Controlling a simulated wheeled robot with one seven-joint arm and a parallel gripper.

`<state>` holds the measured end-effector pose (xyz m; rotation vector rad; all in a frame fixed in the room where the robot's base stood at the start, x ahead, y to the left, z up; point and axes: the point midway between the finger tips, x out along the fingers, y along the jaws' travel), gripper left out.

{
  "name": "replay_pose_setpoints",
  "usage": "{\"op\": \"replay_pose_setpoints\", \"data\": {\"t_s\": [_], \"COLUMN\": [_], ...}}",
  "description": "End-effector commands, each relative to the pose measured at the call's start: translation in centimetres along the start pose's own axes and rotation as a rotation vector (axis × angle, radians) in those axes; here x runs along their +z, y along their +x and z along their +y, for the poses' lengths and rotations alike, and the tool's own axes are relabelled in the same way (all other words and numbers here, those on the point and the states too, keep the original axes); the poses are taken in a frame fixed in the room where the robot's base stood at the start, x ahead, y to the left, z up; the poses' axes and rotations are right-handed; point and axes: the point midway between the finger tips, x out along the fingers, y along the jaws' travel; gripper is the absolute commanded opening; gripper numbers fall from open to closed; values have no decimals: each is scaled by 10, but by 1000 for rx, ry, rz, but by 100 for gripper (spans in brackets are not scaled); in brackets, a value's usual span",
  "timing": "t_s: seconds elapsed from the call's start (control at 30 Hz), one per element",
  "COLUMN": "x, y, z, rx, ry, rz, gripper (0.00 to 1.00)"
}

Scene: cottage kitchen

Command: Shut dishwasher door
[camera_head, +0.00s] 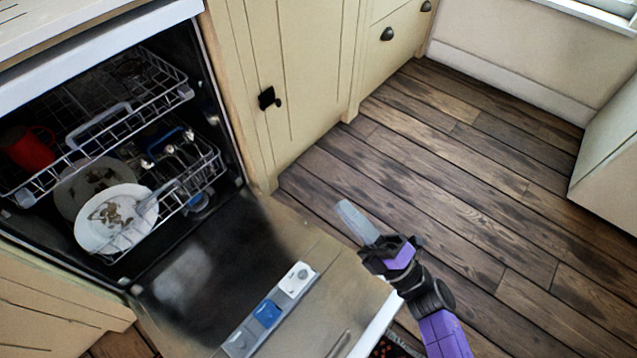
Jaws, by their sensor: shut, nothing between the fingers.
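The dishwasher (203,90) stands at the left with its door (288,235) folded down and open. The door's inner side faces up, with a detergent dispenser (268,312) near its lower part. My gripper (347,210) is shut and empty. In the picture it lies just right of the door's right edge, over the floor; I cannot tell its exact height or whether it touches the door. The door's outer face is hidden.
The upper rack (110,122) holds a red mug (28,148). The lower rack (215,165) holds dirty plates (108,215) and cutlery. Cream cabinets (300,75) adjoin the dishwasher. The wooden floor (480,170) right of my gripper is clear.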

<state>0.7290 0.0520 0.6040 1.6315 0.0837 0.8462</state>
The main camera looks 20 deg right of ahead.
Motion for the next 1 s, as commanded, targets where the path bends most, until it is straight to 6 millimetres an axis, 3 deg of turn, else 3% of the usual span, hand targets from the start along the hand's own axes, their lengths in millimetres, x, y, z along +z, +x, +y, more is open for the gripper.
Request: {"op": "replay_pose_setpoints", "data": {"t_s": [0.6,0.8,1.0], "x": [0,0,0], "y": [107,129,137], "z": [1,0,1], "rx": [4,1,0], "ry": [0,1,1], "rz": [2,-1,-1], "gripper": [0,0,0]}}
